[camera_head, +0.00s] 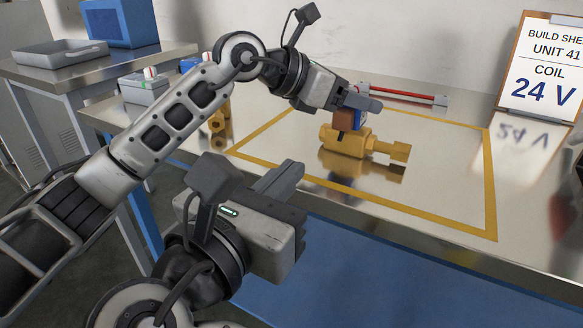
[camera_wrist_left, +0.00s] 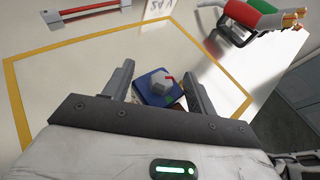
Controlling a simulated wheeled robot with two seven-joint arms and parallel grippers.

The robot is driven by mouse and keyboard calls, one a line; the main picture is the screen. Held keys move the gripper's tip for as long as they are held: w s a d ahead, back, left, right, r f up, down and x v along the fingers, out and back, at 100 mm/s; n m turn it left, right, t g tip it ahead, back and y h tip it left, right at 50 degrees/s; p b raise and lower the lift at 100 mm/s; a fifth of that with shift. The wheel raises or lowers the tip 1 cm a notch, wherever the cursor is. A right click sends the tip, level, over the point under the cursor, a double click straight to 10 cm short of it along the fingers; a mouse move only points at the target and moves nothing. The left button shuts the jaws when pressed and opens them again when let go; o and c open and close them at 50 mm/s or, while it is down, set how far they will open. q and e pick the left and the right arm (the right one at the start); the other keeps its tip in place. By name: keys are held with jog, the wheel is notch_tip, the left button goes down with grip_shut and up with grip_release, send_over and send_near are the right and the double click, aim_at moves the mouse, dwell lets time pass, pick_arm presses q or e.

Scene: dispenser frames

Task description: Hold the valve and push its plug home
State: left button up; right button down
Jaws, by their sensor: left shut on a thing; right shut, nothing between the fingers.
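The brass-yellow valve (camera_head: 345,141) lies on its side in the taped square in the head view, with a thinner stub to the right. A brown and blue block (camera_head: 345,119) sits on top of it. My left gripper (camera_head: 358,103) is above the valve, shut on this block. In the left wrist view the blue block (camera_wrist_left: 150,96) is between the two fingers, with a grey faceted piece and a small red part on it. The gap at the plug cannot be made out. My right gripper (camera_head: 282,181) is shut and empty, nearer the camera, left of and apart from the valve.
Yellow tape (camera_head: 489,190) marks the square on the shiny table. A red bar (camera_head: 400,93) lies behind it. A clipboard (camera_head: 543,65) reading 24 V stands back right. Brass parts (camera_head: 217,122) sit behind my left arm. The left wrist view shows a red and green object (camera_wrist_left: 248,18).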

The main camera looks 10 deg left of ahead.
pick_arm(q)
jog(key=o, duration=1.4)
jog(key=shift+a, duration=0.1)
